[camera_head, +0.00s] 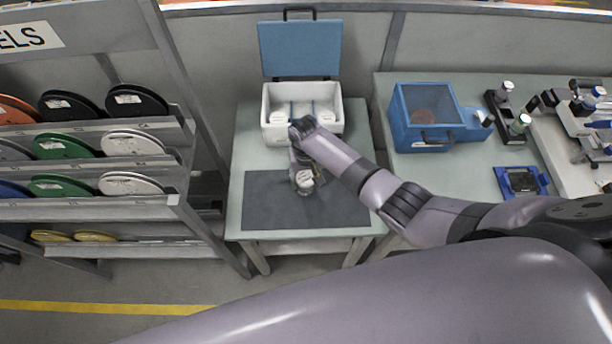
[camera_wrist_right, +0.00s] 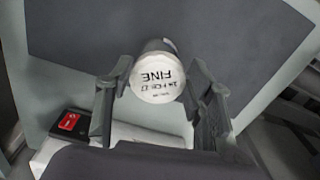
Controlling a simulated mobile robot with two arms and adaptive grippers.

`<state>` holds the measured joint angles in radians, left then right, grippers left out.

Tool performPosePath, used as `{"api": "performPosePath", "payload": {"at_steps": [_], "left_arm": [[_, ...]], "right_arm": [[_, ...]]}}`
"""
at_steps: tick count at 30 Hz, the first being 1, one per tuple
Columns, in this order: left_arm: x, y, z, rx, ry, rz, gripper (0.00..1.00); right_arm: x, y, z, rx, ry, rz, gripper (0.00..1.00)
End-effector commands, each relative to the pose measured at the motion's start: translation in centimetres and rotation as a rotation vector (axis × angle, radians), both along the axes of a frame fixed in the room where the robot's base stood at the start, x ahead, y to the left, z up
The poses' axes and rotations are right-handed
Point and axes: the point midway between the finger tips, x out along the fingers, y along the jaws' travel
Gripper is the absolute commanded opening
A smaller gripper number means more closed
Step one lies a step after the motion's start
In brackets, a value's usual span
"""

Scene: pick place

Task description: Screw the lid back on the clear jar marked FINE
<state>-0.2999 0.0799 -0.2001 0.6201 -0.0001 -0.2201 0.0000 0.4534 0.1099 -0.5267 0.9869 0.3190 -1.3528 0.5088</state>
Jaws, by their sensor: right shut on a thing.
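My right gripper (camera_head: 303,178) is over the dark mat on the middle table. In the right wrist view its two fingers (camera_wrist_right: 161,92) stand on either side of a round white lid (camera_wrist_right: 158,78) with FINE printed on it, upside down in this view. The gripper is shut on this lid. A short grey, see-through-looking jar body (camera_wrist_right: 158,45) shows just beyond the lid. I cannot tell whether the lid is fully seated on it. In the head view the white lid (camera_head: 305,181) shows small between the fingers. My left gripper is not in view.
A white box (camera_head: 275,132) with a raised blue lid (camera_head: 300,48) stands behind the mat (camera_head: 270,208) and holds white-topped things. A blue case (camera_head: 420,130) and instruments stand on the right table. A spool rack (camera_head: 150,208) is at left. The mat's left part is clear.

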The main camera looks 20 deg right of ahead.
Motion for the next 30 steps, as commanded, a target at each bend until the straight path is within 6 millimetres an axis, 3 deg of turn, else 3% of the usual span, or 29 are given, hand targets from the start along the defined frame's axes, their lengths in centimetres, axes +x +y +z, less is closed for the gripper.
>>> {"api": "performPosePath", "payload": {"at_steps": [5,12,13,23,30], "left_arm": [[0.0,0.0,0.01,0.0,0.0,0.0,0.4],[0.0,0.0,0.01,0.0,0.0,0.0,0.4],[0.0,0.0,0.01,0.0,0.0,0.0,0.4],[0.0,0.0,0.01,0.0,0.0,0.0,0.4],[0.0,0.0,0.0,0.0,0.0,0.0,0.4]], "right_arm": [[0.06,0.28,0.04,0.003,0.0,-0.176,0.37],[0.07,0.24,0.05,0.0,-0.001,-0.197,0.37],[0.08,0.24,0.05,0.0,-0.001,-0.197,0.49],[0.06,0.21,0.02,0.0,-0.001,-0.195,0.71],[0.04,0.2,0.0,0.0,0.0,-0.195,0.71]]}}
